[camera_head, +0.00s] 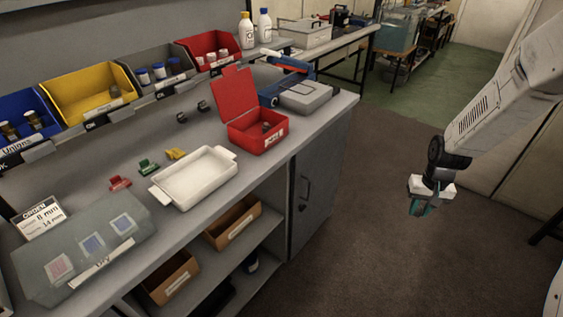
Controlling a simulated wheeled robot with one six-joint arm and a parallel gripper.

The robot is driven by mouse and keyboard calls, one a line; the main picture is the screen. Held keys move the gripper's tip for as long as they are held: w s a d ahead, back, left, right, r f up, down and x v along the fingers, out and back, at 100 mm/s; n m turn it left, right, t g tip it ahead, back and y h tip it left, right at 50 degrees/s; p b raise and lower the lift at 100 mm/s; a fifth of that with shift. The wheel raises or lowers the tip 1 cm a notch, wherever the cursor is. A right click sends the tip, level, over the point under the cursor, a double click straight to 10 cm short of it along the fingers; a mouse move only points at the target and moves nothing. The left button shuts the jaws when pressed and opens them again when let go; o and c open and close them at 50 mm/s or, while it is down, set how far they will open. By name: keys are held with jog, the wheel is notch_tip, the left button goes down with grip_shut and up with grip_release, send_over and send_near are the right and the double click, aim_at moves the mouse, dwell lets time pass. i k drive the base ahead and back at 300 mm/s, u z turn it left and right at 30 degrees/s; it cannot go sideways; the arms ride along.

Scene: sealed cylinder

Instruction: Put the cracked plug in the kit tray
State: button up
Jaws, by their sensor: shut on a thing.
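My gripper (420,208) hangs at the right of the head view, over the brown floor and well away from the bench. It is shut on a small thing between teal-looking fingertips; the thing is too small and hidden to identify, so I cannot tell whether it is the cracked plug. A white rectangular tray (198,179) with handles lies on the bench near its front edge. It looks empty and may be the kit tray; no label shows. An open red box (252,140) with a raised lid and a white label stands right of the tray, with a small dark thing inside.
Blue, yellow (88,98), grey and red bins line the back of the bench. Small red, green and yellow pieces lie behind the tray. A translucent grey case (130,232) and an order card (40,217) are at the left. The floor between bench and gripper is clear.

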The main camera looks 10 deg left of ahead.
aim_at(196, 178)
jog(key=z, duration=0.1)
jog(key=k, duration=1.1)
jog(key=u, duration=1.15)
jog(key=i, duration=0.55)
jog(key=z, duration=0.05)
